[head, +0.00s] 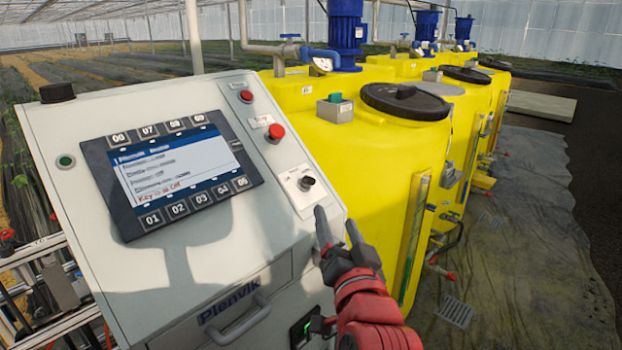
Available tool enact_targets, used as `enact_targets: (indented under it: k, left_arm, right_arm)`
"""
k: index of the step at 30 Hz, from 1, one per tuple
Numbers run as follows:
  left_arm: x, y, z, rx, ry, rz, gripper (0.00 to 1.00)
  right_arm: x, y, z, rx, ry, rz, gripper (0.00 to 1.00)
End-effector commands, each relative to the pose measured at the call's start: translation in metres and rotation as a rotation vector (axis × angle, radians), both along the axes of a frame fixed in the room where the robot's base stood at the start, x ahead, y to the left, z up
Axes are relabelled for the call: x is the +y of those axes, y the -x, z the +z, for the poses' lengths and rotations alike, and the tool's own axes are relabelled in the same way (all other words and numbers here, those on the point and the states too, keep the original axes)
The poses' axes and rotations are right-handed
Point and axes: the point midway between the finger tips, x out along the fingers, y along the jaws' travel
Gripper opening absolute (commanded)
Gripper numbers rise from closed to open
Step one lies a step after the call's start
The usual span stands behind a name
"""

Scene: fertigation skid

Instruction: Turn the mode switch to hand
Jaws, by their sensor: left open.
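The mode switch (307,182) is a small black knob on a white plate at the right side of the grey control cabinet's sloped face. Which way its pointer is turned is too small to tell. My left gripper (338,222), on a red arm, is open just below and to the right of the switch, near the panel's right edge. Its two dark fingers point up, apart from the knob, with nothing between them. The display (172,172) is lit, with a red line at the bottom that seems to read "Key is at Off". My right gripper is not in view.
Two red buttons (275,132) sit above the switch. Yellow tanks (375,165) with black lids stand close behind and right of the cabinet. A drawer handle (238,322) sticks out below. Open ground lies at the right.

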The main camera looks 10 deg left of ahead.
Motion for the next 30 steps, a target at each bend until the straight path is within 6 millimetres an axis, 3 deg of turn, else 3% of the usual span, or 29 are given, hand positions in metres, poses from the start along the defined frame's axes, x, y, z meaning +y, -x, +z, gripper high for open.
enact_targets:
  k: [5,11,30]
  left_arm:
    - [0.009,0.016,-0.002,0.062,0.076,0.036,0.68]
    - [0.016,0.002,-0.003,0.067,0.083,0.045,0.68]
    - [0.056,-0.130,-0.001,0.071,0.081,0.042,0.68]
  right_arm:
    - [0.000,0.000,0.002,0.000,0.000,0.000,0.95]
    - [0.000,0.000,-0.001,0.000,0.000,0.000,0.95]
    - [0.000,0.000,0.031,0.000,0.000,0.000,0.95]
